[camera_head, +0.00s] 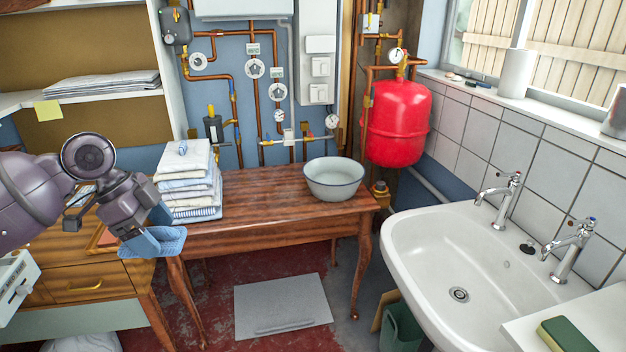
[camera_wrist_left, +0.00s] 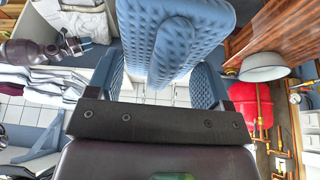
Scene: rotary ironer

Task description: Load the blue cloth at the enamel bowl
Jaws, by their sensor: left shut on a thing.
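The blue cloth (camera_head: 170,241) has a waffle texture and hangs at the tips of my left gripper (camera_head: 152,232). That gripper is shut on it, in front of the wooden table's left end. In the left wrist view the cloth (camera_wrist_left: 190,45) fills the top middle, with a fold standing up. The enamel bowl (camera_head: 334,180), pale with a dark rim, stands upright near the table's right end, well to the right of the cloth. It also shows in the left wrist view (camera_wrist_left: 263,68). A purple-grey arm end, probably my right one (camera_wrist_left: 72,45), shows small there; its jaws are unclear.
A stack of folded cloths (camera_head: 188,190) stands on the wooden table (camera_head: 262,205); the tabletop between stack and bowl is clear. A wooden drawer unit (camera_head: 80,262) is at left. Pipes and a red tank (camera_head: 398,122) are behind, a white sink (camera_head: 440,245) at right.

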